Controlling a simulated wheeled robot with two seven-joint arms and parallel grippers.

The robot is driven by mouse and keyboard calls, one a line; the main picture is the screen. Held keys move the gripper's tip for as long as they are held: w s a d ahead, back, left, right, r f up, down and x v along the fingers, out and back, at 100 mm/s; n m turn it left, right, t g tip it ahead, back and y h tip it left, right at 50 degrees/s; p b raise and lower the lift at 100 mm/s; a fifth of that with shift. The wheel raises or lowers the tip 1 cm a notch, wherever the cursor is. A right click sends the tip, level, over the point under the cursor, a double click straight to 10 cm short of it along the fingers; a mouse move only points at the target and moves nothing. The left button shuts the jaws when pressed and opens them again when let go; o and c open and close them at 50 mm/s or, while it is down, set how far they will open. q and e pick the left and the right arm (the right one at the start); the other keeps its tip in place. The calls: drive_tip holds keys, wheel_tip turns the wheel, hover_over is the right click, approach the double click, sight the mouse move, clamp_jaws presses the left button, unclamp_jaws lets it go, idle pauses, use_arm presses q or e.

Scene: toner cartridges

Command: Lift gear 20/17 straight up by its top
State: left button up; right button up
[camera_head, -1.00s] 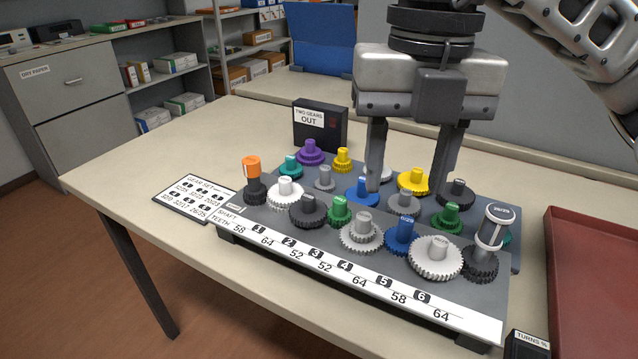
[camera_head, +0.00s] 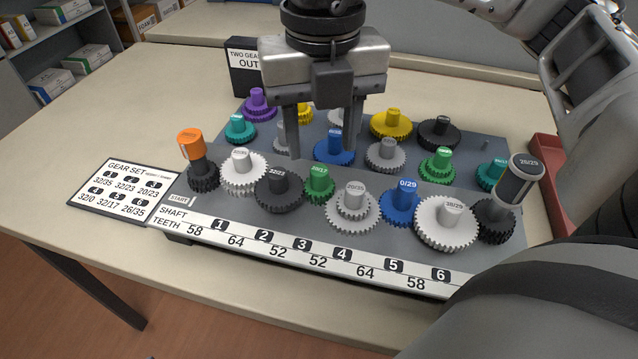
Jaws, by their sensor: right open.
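My right gripper (camera_head: 319,155) is open and empty, pointing down over the middle of the gear board (camera_head: 415,172). Its right finger is in front of a blue gear (camera_head: 333,152); its left finger partly hides a small grey gear (camera_head: 281,137). Whether the fingertips touch anything is unclear. Front-row gears include a dark one marked 32/23 (camera_head: 279,190), a small green one (camera_head: 319,188), a grey one (camera_head: 353,210), a blue one (camera_head: 401,205) and a white one (camera_head: 447,224). My left gripper is not in view.
Orange-capped (camera_head: 191,145) and grey-capped (camera_head: 520,178) posts stand at the front row's ends. A gear-set card (camera_head: 128,185) lies left. A red tray (camera_head: 545,160) is at right.

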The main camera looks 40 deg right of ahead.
sight(319, 170)
drive_tip(key=shift+w+f, duration=0.15)
drive_tip(key=shift+f, duration=1.3)
drive_tip(key=shift+w+f, duration=0.15)
drive_tip(key=shift+f, duration=1.3)
clamp_jaws()
